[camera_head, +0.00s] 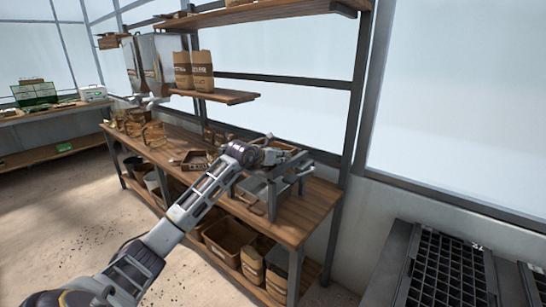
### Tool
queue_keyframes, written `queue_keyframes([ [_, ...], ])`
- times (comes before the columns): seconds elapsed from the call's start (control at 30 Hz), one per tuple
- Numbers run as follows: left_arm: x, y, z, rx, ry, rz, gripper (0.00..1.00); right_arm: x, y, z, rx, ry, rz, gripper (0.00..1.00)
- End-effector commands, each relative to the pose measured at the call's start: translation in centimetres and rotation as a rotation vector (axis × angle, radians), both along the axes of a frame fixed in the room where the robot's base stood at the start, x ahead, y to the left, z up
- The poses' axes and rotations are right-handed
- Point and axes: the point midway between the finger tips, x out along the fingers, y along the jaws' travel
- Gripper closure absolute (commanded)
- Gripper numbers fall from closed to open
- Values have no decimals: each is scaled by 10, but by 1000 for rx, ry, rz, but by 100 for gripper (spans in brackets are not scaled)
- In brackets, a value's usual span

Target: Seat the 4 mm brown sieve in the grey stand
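The grey stand (303,171) is on the right part of the wooden bench, with upright posts and a tray-like part below. My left gripper (268,154) is at the top of the stand, its fingers small and partly hidden by my own wrist. A brown flat piece (284,147), which looks like the sieve, shows just beyond the fingers, at the top of the stand. I cannot tell whether the fingers are shut on it, or whether it rests in the stand or is held above it. My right gripper is not in view.
The wooden bench (312,212) has brown boxes (192,160) left of my arm. Crates and bags (230,236) fill the shelf below. Paper bags (202,70) and metal hoppers (158,62) are above. Black seed trays (448,270) stand at the lower right. The floor at left is open.

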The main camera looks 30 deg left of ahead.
Motion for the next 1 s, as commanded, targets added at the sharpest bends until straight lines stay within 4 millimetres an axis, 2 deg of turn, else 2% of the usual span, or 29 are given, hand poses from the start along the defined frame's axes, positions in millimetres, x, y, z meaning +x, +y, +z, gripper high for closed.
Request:
queue_keyframes([
  [0.03, -1, -5, -5, -3, 9, -7, 68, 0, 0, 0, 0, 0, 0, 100],
  [0.23, -10, -4, -3, -2, 11, -7, 68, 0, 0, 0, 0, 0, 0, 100],
  [1.0, -69, 5, 26, 1, 5, -1, 68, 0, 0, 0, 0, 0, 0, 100],
])
